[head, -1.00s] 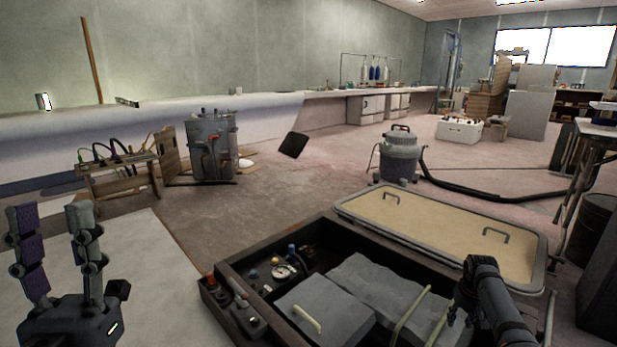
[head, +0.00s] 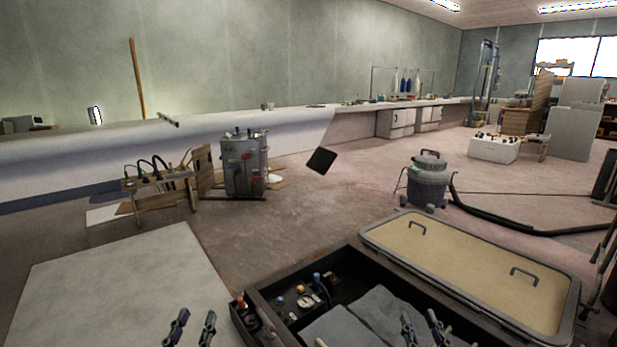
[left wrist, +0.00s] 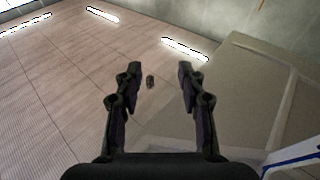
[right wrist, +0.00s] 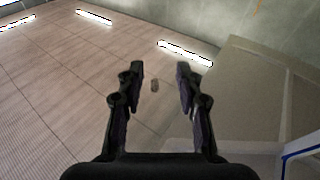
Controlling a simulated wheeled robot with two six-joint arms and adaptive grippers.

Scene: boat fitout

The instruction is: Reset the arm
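My left gripper (head: 191,328) shows at the bottom edge of the head view, in front of the pale flat panel. Its two fingers stand apart with nothing between them; it also shows open in the left wrist view (left wrist: 157,75). My right gripper (head: 424,328) shows at the bottom of the head view, over the grey covers in the dark open box. In the right wrist view (right wrist: 158,75) its fingers are apart and empty. Both wrist views look up at the ceiling and its lights. The rest of both arms is out of the head view.
A dark open box (head: 262,291) holds grey covers and small parts. A tan lid with handles (head: 470,265) lies beside it. A pale panel (head: 130,285) is at the left. A shop vacuum (head: 428,185) and a metal drum (head: 243,165) stand beyond on open floor.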

